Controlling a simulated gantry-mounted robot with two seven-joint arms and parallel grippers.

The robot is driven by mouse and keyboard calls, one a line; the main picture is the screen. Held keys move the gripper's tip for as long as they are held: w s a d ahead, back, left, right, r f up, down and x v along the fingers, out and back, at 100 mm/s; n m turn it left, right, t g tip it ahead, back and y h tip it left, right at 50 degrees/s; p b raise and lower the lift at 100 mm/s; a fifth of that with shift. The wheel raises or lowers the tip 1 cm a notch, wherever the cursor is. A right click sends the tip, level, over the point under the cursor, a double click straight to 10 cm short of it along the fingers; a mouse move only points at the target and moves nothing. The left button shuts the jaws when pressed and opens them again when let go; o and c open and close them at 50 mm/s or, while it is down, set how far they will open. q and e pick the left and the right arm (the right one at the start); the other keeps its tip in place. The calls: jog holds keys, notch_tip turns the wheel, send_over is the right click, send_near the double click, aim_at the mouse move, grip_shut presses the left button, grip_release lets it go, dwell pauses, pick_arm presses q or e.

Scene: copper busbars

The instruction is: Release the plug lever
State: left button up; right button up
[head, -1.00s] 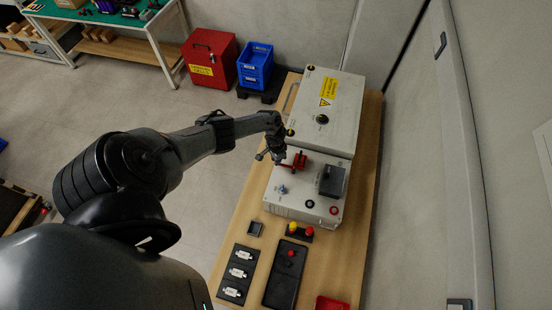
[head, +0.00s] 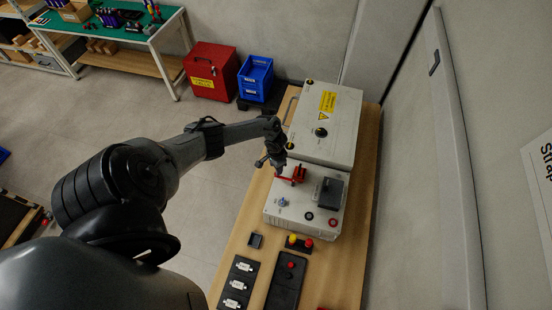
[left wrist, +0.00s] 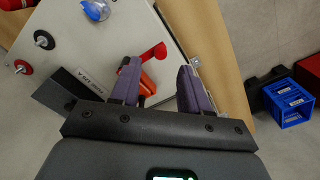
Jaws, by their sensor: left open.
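The red plug lever (head: 298,174) sits on top of the light grey box (head: 275,214), toward its back left. My left gripper (head: 279,169) is at the lever's left side, pointing down at the box. In the left wrist view my gripper (left wrist: 159,68) is open, with its two purple-grey fingers apart. Red parts show between the fingers, closer to the left one. Whether a finger touches the lever I cannot tell. My right gripper is not in view.
A larger grey enclosure (head: 340,138) with a yellow warning label stands behind the box. A dark block (head: 329,192) and a blue knob (head: 283,202) are on the box top. Black trays with connectors (head: 240,267) lie in front on the wooden bench (head: 368,190).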

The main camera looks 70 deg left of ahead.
pick_arm(q)
jog(key=shift+r+p, duration=0.55)
jog(key=shift+r, duration=2.15)
